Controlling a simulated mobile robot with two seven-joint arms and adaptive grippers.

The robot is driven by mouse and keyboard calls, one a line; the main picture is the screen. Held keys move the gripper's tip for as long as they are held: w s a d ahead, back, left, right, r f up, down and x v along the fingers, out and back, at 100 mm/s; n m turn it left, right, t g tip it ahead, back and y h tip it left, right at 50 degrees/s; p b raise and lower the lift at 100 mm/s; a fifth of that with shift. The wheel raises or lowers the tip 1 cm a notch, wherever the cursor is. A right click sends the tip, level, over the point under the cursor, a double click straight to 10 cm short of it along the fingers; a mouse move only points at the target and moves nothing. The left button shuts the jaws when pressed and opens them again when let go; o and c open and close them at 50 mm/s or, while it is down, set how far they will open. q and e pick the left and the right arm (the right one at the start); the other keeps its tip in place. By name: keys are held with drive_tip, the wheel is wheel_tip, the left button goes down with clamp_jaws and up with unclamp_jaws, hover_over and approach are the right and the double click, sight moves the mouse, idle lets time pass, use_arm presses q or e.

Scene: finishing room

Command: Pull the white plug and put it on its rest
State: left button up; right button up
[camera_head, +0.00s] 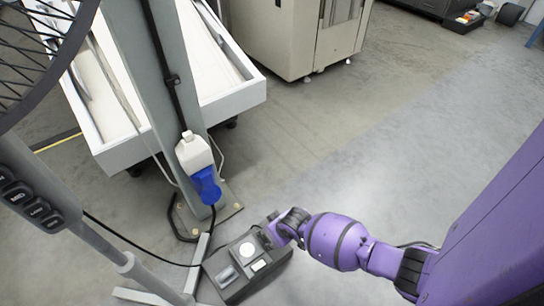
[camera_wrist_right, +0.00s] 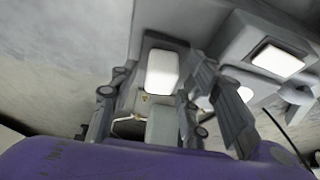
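A grey device box (camera_head: 230,291) sits low at the bottom centre of the head view, with a round white part (camera_head: 246,249) and small light rectangular parts on top. My right gripper (camera_head: 271,233) is at the box's upper right corner. In the right wrist view, a white block (camera_wrist_right: 162,73) in a dark grey surround lies between the spread fingers of my right gripper (camera_wrist_right: 160,88). It looks like the white plug. I see no clear finger contact with it. Another white rectangular part (camera_wrist_right: 278,60) shows to the right. I cannot single out the rest. My left gripper is out of view.
A grey post (camera_head: 160,75) carries a white socket box (camera_head: 194,152) with a blue plug (camera_head: 207,186) and cable. A white-rimmed tray table (camera_head: 233,98) stands behind it, a beige cabinet (camera_head: 278,40) farther back. A grey stand (camera_head: 90,235) is at left.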

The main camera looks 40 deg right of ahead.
idle(0.3)
drive_tip(key=v, duration=1.2)
